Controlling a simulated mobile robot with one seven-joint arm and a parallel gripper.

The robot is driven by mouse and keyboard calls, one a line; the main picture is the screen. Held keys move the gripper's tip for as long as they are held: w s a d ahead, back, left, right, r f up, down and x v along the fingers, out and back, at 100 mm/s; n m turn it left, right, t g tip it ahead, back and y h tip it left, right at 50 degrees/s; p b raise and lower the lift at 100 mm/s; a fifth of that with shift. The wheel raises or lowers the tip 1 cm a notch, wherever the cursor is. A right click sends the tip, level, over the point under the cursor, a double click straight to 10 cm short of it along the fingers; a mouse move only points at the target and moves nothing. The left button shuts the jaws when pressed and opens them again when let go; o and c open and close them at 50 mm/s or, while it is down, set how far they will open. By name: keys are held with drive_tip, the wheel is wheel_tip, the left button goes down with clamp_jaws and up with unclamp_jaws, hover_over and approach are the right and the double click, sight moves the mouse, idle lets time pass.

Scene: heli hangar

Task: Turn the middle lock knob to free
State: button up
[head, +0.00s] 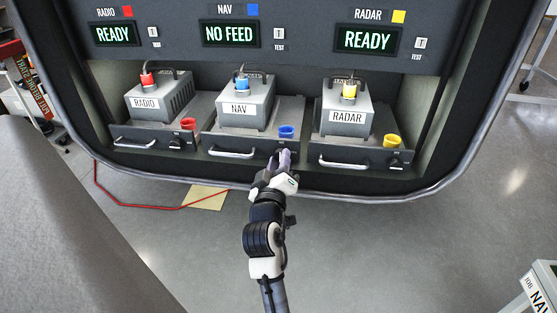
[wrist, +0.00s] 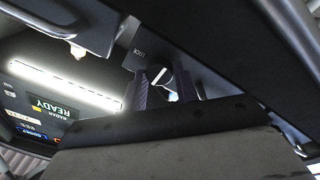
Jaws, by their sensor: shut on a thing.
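The middle tray (head: 214,143), under the grey NAV box (head: 256,92), has a silver handle and a blue cup. Its lock knob (wrist: 159,77) is a dark round knob with a white line, seen in the wrist view beside a LOCK label (wrist: 139,53). The line looks slanted in that view. My gripper (head: 283,156) is at the tray front, below the blue cup, and hides the knob in the head view. In the wrist view the two fingers of my gripper (wrist: 163,88) stand on either side of the knob, shut on it.
The RADIO box (head: 145,104) and RADAR box (head: 347,122) sit on trays either side. The displays read READY, NO FEED (head: 229,33) and READY. A red cable (head: 140,206) and a yellow sheet (head: 205,198) lie on the floor. A NAV-labelled object (head: 540,290) is at lower right.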

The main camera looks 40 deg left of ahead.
drive_tip(key=shift+n, duration=0.3)
drive_tip(key=o, duration=1)
